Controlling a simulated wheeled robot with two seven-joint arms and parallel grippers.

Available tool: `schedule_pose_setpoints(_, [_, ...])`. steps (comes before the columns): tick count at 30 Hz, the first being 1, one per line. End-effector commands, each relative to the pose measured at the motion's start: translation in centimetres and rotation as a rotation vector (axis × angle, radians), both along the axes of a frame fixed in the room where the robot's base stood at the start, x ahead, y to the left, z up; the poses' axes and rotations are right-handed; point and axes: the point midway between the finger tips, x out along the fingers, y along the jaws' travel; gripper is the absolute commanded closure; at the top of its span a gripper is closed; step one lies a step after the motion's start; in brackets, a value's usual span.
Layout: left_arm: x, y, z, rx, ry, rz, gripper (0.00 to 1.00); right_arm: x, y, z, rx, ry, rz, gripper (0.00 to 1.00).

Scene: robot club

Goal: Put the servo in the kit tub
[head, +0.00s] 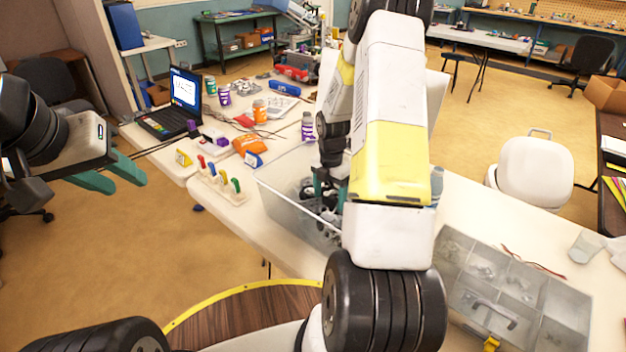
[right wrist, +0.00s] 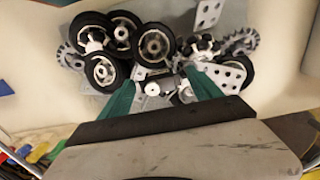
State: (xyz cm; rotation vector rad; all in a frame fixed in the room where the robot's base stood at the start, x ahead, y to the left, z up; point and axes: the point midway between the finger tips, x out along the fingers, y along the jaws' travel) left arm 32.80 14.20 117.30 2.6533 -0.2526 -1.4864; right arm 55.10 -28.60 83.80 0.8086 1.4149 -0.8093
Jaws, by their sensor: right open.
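A translucent grey tub (head: 282,194), likely the kit tub, stands on the white table under my right arm. It holds dark wheels and grey parts. My right gripper (head: 327,188) points down inside it, partly hidden by my arm. In the right wrist view, its teal fingers (right wrist: 162,90) are apart, above wheels (right wrist: 155,45), gears (right wrist: 238,42) and perforated plates (right wrist: 230,76). A small grey part (right wrist: 153,88) shows between the fingertips; I cannot tell whether it is the servo. I cannot clearly pick out a servo elsewhere. My left gripper (head: 120,178) is open and empty, left of the table.
A small rack with coloured-handled tools (head: 222,186), an orange pouch (head: 250,145), a purple bottle (head: 307,126) and a laptop (head: 168,108) are left of and behind the tub. A compartment case (head: 512,290) lies at right. Tub walls surround my right gripper.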

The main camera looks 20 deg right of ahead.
Motion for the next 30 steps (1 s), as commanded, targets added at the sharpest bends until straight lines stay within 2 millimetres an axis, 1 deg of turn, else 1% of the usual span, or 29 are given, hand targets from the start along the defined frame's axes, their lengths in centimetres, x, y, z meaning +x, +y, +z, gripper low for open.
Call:
schedule_pose_setpoints(2, [0.0,0.0,0.0,0.000,0.000,0.000,0.64,0.0,0.0,0.3,0.000,-0.001,0.000,0.26])
schedule_pose_setpoints(5, [0.0,0.0,0.0,0.000,0.000,0.000,0.64,0.1,0.0,1.3,0.000,-0.002,-0.001,0.26])
schedule_pose_setpoints(8, [0.0,0.0,0.0,0.000,0.000,0.000,0.64,0.1,0.0,3.2,-0.001,-0.005,-0.001,0.26])
schedule_pose_setpoints(15, [0.0,0.0,0.0,0.000,0.000,0.000,0.64,0.1,-0.1,8.5,-0.001,-0.004,-0.002,0.26])
schedule_pose_setpoints(18, [0.0,0.0,0.0,0.000,0.000,0.000,0.64,0.1,0.0,10.2,-0.001,-0.004,-0.001,0.26])
schedule_pose_setpoints(24, [0.0,0.0,0.0,0.000,0.000,0.000,0.64,0.0,0.0,12.2,-0.001,-0.003,-0.006,0.26])
schedule_pose_setpoints(26, [0.0,0.0,0.0,0.000,0.000,0.000,0.64,-0.1,0.3,13.0,-0.002,-0.010,-0.031,0.26])
schedule_pose_setpoints(29, [0.0,0.0,0.0,0.000,0.000,0.000,0.64,-0.9,1.3,15.7,-0.005,-0.046,-0.145,0.26])
schedule_pose_setpoints(30, [0.0,0.0,0.0,0.000,0.000,0.000,0.64,-1.4,2.0,17.2,-0.002,-0.067,-0.220,0.26])
